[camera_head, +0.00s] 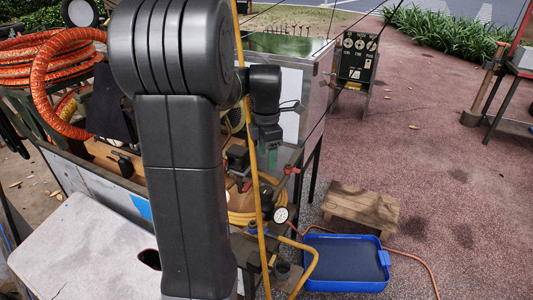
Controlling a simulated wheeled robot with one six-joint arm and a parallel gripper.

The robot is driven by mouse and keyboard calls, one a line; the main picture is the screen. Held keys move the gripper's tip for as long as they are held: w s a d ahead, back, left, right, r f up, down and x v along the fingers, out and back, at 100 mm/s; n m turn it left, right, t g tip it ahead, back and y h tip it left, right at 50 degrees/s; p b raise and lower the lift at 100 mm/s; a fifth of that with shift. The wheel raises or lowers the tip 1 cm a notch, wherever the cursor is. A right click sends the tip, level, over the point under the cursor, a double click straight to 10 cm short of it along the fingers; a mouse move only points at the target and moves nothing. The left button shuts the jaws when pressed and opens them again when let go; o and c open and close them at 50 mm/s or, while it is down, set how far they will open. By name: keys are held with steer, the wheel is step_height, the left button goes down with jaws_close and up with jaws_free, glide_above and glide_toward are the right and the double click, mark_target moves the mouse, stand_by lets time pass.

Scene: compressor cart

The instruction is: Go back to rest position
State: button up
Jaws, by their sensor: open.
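My black arm stands large in the left middle of the head view and hides much of the cart behind it. Its wrist bends over to the right, and my gripper (269,138) hangs below it, small and dark, pointing down. It is open, and I see nothing held in it. Behind and below it is the compressor cart's equipment, with a round pressure gauge (281,215), red valve handles (292,170) and a yellow hose (313,262). I cannot tell how far the fingers are from these parts.
An orange coiled hose (45,58) lies at the left. A metal cabinet (313,100) stands behind the gripper. A wooden step (362,207) and a blue tray (347,285) are on the ground at right. A black panel stand (357,58) is behind. The paving at right is mostly clear.

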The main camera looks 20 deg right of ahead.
mark_target(266, 189)
stand_by(0.4)
step_height(266, 189, down, 14)
steer(key=shift+r, duration=0.1)
stand_by(0.4)
stand_by(0.3)
